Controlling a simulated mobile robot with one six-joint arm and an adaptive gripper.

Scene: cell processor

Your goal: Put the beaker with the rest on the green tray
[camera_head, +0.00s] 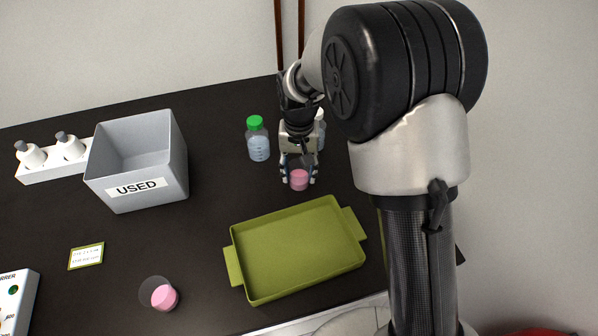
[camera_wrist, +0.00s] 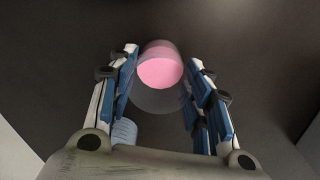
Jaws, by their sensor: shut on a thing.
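My gripper (camera_head: 299,178) is shut on a clear beaker with pink liquid (camera_head: 299,181), behind the green tray. The held beaker (camera_wrist: 161,72) also shows between the blue-padded fingers of my gripper (camera_wrist: 160,90) in the wrist view. I cannot tell whether its base touches the table. The green tray (camera_head: 296,250), with a handle at each end, lies empty at the front of the table. A second beaker with pink liquid (camera_head: 162,294) stands on the table left of the tray.
A grey bin marked USED (camera_head: 137,189) stands at the left. A green-capped bottle (camera_head: 258,143) stands just left of my gripper, and another bottle (camera_head: 320,128) is partly hidden behind it. A small label card (camera_head: 86,256) lies at the left. The table between bin and tray is clear.

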